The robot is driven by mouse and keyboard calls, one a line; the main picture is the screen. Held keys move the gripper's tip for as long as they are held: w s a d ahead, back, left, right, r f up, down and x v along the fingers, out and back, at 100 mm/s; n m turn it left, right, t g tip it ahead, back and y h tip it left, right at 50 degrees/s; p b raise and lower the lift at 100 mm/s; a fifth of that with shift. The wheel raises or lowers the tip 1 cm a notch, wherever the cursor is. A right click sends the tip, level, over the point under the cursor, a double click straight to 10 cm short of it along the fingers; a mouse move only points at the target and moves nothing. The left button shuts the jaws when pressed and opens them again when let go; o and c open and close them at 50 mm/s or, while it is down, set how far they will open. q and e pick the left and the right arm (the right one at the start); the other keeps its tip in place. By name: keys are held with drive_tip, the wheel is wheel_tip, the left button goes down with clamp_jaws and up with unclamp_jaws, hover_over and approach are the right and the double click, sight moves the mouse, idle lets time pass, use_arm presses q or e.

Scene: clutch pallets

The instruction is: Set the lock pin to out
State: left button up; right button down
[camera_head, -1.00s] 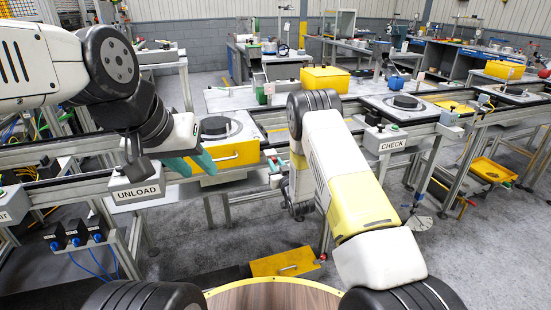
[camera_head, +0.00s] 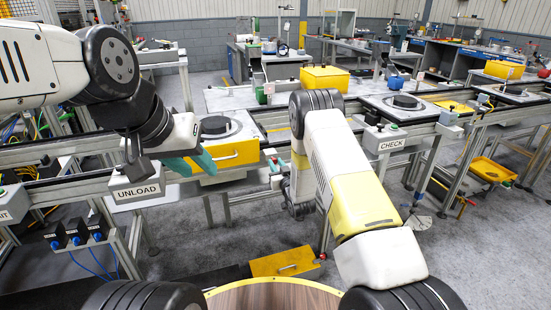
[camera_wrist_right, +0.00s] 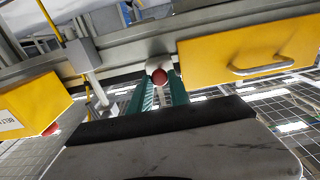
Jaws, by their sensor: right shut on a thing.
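The lock pin's round red knob (camera_wrist_right: 159,76) sits in a pale collar under the grey rail in the right wrist view. My right gripper (camera_wrist_right: 161,86) has its teal fingers on either side of the knob and is shut on it. How far the pin stands out is hard to tell.
A yellow front with a metal handle (camera_wrist_right: 262,62) is right of the knob, and a yellow box (camera_wrist_right: 35,106) is at left. The UNLOAD sign (camera_head: 138,191) and CHECK sign (camera_head: 391,145) mark the rail.

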drive_tip(key=shift+s+d, duration=0.2)
drive_tip(key=shift+s, duration=0.4)
drive_tip(key=c, duration=1.2)
unclamp_jaws()
drive_tip(key=shift+c, duration=0.2)
drive_tip(key=v, duration=0.7)
drive_tip(key=shift+s, duration=0.35)
drive_tip(key=shift+d, duration=0.1)
